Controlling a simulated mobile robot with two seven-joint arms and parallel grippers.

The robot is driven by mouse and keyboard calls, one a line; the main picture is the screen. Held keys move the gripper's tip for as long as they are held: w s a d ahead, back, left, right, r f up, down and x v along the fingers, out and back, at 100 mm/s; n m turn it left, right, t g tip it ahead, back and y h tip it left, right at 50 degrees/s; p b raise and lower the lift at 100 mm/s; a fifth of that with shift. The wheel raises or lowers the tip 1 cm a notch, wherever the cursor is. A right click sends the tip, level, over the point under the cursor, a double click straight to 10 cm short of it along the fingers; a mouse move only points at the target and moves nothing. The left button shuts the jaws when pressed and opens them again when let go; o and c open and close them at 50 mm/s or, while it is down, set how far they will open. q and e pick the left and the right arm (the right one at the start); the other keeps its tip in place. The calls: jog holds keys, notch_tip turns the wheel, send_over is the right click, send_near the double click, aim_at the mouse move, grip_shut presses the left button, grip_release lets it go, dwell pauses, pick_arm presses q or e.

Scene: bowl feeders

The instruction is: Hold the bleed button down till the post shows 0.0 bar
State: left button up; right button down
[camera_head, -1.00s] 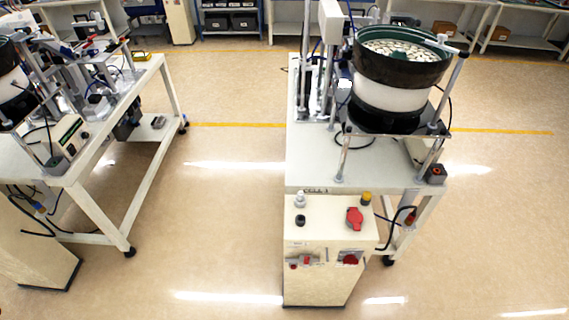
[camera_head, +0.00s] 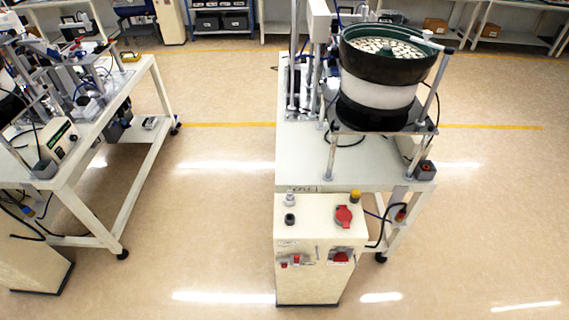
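A cream control post (camera_head: 318,280) stands at the front end of the right-hand bench. On its top are a black round button (camera_head: 290,219), a pale knob or fitting (camera_head: 290,199), a large red part (camera_head: 344,216) and a yellow-topped part (camera_head: 355,196). Its front face has small red fittings (camera_head: 340,257) and labels. I cannot tell which part is the bleed button, and no pressure reading is legible. Neither of my grippers is in view. Nothing touches the buttons.
A bowl feeder (camera_head: 380,95) full of pale parts stands on the right-hand bench (camera_head: 300,165). Another bench (camera_head: 75,165) with equipment stands at left. The floor (camera_head: 215,220) between them is clear. Shelving and more benches line the back.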

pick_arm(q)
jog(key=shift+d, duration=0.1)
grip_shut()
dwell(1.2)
